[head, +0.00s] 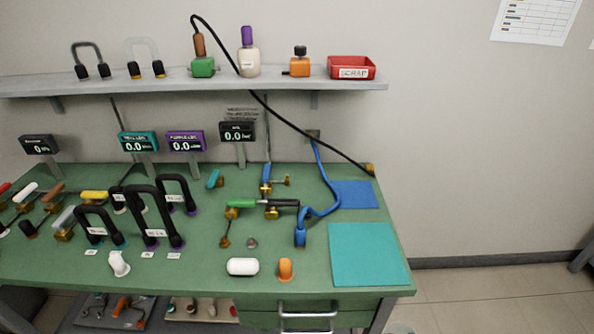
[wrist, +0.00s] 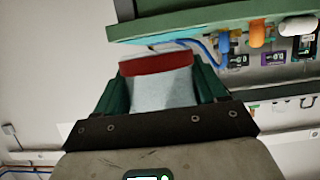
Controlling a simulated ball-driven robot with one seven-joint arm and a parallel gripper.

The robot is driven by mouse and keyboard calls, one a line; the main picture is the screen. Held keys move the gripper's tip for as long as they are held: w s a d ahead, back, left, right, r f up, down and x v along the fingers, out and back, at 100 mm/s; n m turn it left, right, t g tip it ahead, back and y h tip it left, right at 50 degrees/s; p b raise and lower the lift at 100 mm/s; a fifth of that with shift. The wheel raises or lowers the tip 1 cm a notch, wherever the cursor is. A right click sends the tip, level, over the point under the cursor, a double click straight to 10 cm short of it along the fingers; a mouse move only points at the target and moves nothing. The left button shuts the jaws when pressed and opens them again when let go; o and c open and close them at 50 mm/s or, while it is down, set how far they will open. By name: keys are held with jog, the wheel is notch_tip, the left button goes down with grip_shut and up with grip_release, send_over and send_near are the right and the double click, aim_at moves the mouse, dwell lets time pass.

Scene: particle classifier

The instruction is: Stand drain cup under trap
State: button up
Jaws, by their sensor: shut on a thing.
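My gripper (wrist: 158,82) shows in the wrist view with its two dark green fingers shut on a pale, translucent cup with a red band (wrist: 162,92) at its far end. The cup fills the space between the fingers, and its inside is hidden. The cup is held away from the bench, whose green edge shows apart from it. My gripper is not in the head view. Brass fittings with a blue handle (head: 266,178) and a green handle (head: 240,204) are on the bench. I cannot tell which part is the trap.
The green bench (head: 200,268) holds black-handled parts (head: 150,212), a white capsule-shaped object (head: 242,267), an orange object (head: 285,269), a blue hose (head: 325,208) and a teal mat (head: 368,253). A shelf (head: 180,82) with a red scrap bin (head: 351,67) is above. Floor is clear at right.

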notch_tip(320, 180, down, 8)
jog(key=w, duration=0.1)
jog(key=shift+w+r, duration=0.15)
jog(key=shift+w, duration=0.05)
jog(key=shift+d, duration=0.1)
dwell(0.3)
